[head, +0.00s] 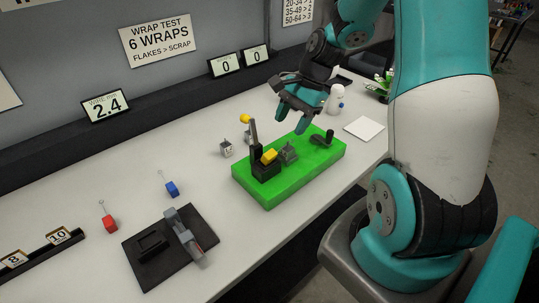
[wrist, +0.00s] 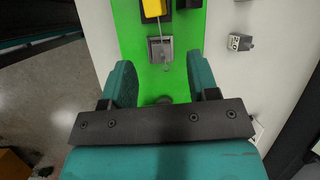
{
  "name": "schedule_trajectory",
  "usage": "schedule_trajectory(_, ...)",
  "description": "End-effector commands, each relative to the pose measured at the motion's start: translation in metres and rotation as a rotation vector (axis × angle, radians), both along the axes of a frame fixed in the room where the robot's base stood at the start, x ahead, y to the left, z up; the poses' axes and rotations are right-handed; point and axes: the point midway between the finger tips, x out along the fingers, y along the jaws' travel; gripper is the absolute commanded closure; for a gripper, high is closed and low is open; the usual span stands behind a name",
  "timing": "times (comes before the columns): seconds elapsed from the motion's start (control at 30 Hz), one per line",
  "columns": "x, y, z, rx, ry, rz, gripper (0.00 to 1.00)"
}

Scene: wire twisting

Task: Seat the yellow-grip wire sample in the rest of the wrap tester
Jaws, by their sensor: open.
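I cannot tell how deep the grip sits. My gripper (head: 292,116) is open and empty above the base, apart from the sample; its fingers (wrist: 161,75) straddle the base's width in the wrist view.
A black crank (head: 322,138) is on the base's right end. A small grey block (head: 226,149) stands left of the base. Blue (head: 172,189) and red (head: 109,222) wire samples and a black fixture (head: 150,243) lie further left. A white bottle (head: 336,101) and white pad (head: 364,128) are right.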

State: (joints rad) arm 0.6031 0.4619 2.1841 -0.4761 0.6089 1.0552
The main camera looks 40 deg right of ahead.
Motion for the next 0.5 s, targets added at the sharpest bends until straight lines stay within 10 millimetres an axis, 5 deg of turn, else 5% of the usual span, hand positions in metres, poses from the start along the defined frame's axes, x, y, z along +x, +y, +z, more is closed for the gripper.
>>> schedule_trajectory(0.5,0.003,0.024,-0.054,0.002,0.005,0.002,0.46)
